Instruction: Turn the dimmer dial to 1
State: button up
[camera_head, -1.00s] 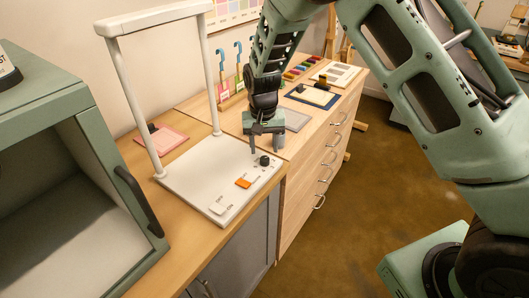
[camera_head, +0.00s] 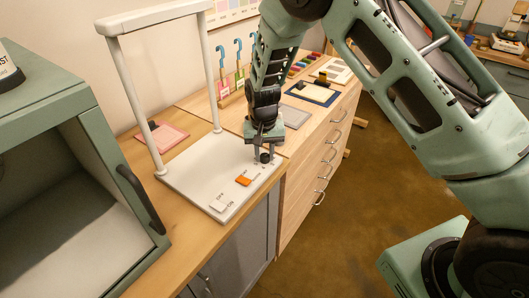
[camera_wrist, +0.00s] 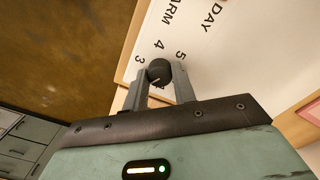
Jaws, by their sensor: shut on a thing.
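The dimmer dial (camera_head: 265,158) is a small dark round knob near the right corner of the white lamp base (camera_head: 190,180). In the wrist view the dial (camera_wrist: 158,71) sits between the two fingers of my gripper (camera_wrist: 161,82), which is shut on it. A pale pointer line shows on the knob, but its exact reading is hard to tell. The printed numbers 3, 4 and 5 show beside it; other numbers are hidden or out of view. In the head view my gripper (camera_head: 264,150) reaches down onto the dial from above.
An orange switch (camera_head: 243,180) and a white switch (camera_head: 217,204) lie along the base's front edge. The lamp's white frame (camera_head: 155,20) arches over the base. A green cabinet (camera_head: 75,160) stands at left. A grey pad (camera_head: 294,116) lies beyond my gripper.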

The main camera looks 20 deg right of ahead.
aim_at(264, 156)
jog(key=n+b, duration=0.2)
jog(key=n, duration=0.9)
jog(key=shift+n+b, duration=0.3)
jog(key=shift+n, duration=0.1)
jog(key=shift+r, duration=0.1)
dwell(0.5)
jog(key=o, duration=1)
jog(key=r+b, duration=0.1)
jog(key=r, duration=0.7)
jog(key=r+b, duration=0.1)
jog(key=r, duration=0.8)
jog(key=shift+s+a+r+b, duration=0.15)
jog(key=shift+s+r+b, duration=0.05)
jog(key=shift+b, duration=0.15)
